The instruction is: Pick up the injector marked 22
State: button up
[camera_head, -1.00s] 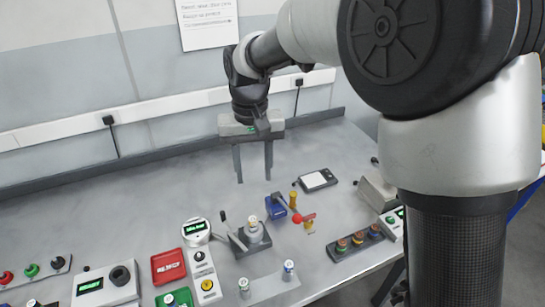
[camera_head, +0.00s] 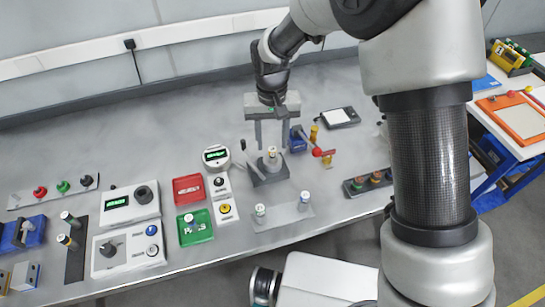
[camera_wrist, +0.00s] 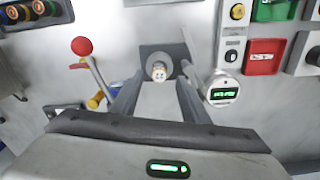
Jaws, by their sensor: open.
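One injector (camera_head: 271,155) stands upright in a dark grey fixture (camera_head: 270,174) with a lever; its light top also shows in the wrist view (camera_wrist: 158,73). Two more white-topped injectors, the left one (camera_head: 260,210) and the right one (camera_head: 304,197), stand in a pale grey holder (camera_head: 283,215). Another (camera_head: 189,219) is at the green tray (camera_head: 196,233). I cannot read the number 22 on any. My gripper (camera_head: 271,146) is open and points down at the fixture; its fingers (camera_wrist: 157,100) appear either side of the fixture's injector, apparently holding nothing.
A round gauge (camera_head: 216,156) stands left of the fixture, beside the red tray (camera_head: 188,189). A blue device (camera_head: 298,139) and a red-knobbed lever (camera_head: 317,152) stand close on its right.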

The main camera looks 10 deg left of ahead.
aim_at(272, 149)
notch_tip(272, 149, down, 4)
jog(key=shift+d+f, duration=0.1)
jog(key=shift+f, duration=0.05)
grip_shut()
dwell(0.3)
